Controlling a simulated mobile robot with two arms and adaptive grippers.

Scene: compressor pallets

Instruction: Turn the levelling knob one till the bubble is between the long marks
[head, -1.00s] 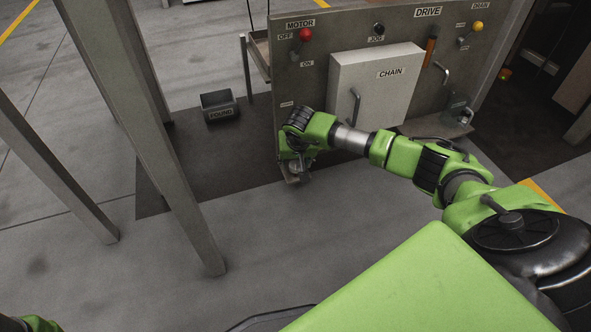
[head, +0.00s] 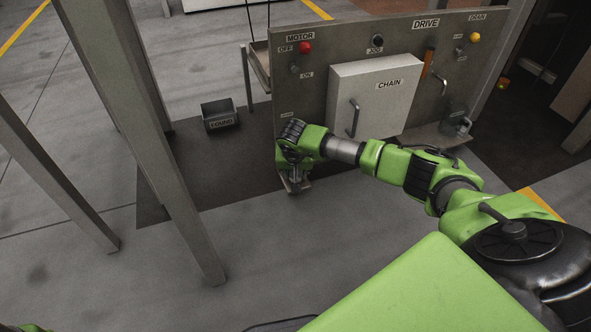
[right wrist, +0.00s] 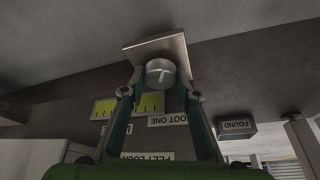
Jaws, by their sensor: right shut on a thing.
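Levelling knob one (right wrist: 160,72) is a round pale grey knob with a red mark, in front of a square plate (right wrist: 155,48) in the right wrist view. My right gripper (right wrist: 163,86) is shut on it, one finger on each side. The yellow-green level vial (right wrist: 148,104) with dark marks lies behind the fingers and is partly covered. I cannot make out its bubble. A label reading FOOT ONE (right wrist: 168,120) is beside it, upside down. In the head view my right gripper (head: 295,178) is low at the panel's left corner, and the knob is hidden. My left gripper is out of view.
The grey panel (head: 310,105) carries a red MOTOR knob (head: 305,47), a CHAIN cover (head: 375,100) with a handle and a yellow DRAIN knob (head: 475,37). A FOUND bin (head: 219,118) stands left. Steel posts (head: 165,150) rise at left. The floor between is clear.

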